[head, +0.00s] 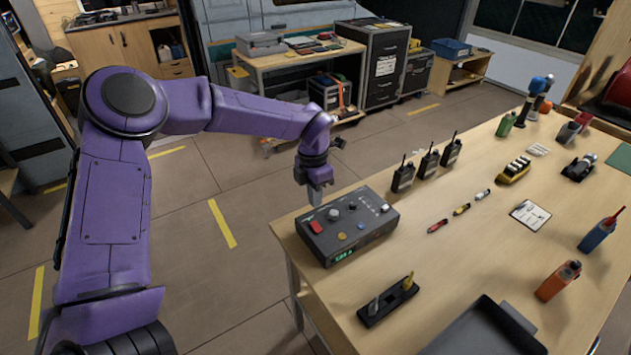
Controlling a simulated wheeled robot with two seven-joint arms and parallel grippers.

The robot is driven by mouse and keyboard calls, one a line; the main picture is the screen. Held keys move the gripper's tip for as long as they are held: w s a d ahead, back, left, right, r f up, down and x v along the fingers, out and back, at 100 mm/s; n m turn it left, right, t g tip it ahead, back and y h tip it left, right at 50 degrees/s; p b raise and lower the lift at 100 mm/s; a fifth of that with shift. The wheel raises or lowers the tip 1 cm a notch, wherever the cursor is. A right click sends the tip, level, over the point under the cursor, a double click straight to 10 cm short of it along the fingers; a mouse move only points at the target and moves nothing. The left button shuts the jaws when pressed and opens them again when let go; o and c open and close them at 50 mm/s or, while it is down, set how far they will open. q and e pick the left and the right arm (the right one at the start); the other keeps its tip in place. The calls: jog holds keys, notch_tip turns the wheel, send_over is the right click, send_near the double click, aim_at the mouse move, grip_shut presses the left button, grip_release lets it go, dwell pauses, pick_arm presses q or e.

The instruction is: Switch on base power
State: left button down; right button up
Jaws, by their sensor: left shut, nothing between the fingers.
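The base unit (350,230) is a dark grey box on the near left corner of the wooden table (460,250). Its top carries a red switch (316,227), a pale knob (334,215), a yellow button (342,237) and other small controls. A green display (344,255) is lit on its front face. My left gripper (316,200) is shut and empty, pointing down at the back left edge of the unit, close behind the red switch. I cannot tell whether its fingertips touch the unit. My right gripper is not in view.
Several black radios (428,162) stand upright behind the unit. A black holder (388,302) with upright pieces lies in front of it, near a dark tray (485,330). Small coloured cylinders (461,209) and a clipboard (530,215) lie right of it. Floor left of the table is clear.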

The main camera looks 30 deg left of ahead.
pick_arm(q)
jog(key=r, duration=0.5)
jog(key=shift+d+r+b, duration=0.2)
jog(key=shift+r+b, duration=0.05)
jog(key=shift+b, duration=0.1)
jog(key=shift+f, duration=0.1)
